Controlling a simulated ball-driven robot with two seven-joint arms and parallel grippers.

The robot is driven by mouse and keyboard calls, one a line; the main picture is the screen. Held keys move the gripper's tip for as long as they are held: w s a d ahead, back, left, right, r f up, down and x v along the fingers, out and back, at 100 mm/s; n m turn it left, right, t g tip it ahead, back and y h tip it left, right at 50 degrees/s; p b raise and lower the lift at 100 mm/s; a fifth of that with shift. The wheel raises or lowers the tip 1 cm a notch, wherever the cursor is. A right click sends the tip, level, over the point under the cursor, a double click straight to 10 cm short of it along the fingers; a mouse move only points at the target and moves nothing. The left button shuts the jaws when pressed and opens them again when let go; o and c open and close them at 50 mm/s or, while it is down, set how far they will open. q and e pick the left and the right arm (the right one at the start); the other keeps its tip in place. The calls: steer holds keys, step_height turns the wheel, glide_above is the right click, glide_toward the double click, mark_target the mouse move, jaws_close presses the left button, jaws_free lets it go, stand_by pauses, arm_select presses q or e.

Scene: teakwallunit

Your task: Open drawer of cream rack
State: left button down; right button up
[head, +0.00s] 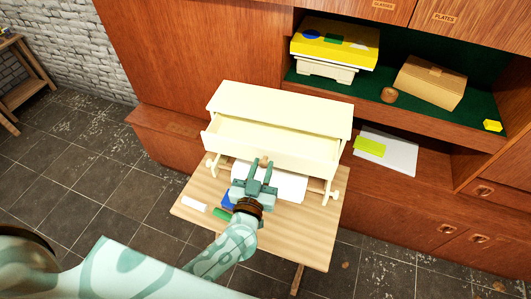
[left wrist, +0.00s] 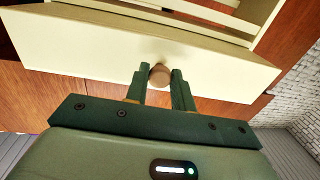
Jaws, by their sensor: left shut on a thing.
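The cream rack (head: 290,103) stands on a small wooden table (head: 315,235) in the head view. Its drawer (head: 300,153) is pulled out toward me, and its empty-looking inside shows from above. The drawer front (left wrist: 90,50) fills much of the left wrist view. A round brown knob (left wrist: 160,75) sits at its middle. My left gripper (head: 262,168) is at the knob, its two fingers on either side of it and shut on it. In the left wrist view the fingers (left wrist: 158,80) also flank the knob. My right gripper is not in view.
Under the rack lies a white thing (head: 290,187). A blue thing (head: 228,200), a green block (head: 222,214) and a white block (head: 194,203) lie near the table's left front. The wooden wall unit (head: 190,50) stands behind, with a yellow-topped box (head: 335,45) and a cardboard box (head: 430,82).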

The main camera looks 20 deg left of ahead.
arm_select(q)
steer(key=c, duration=1.2)
jaws_free()
steer(key=s, duration=1.1)
steer(key=s+d, duration=0.1)
steer(key=s, duration=0.4)
steer(key=shift+s+d, duration=0.1)
steer(key=shift+s, duration=0.05)
steer(key=shift+f, duration=0.15)
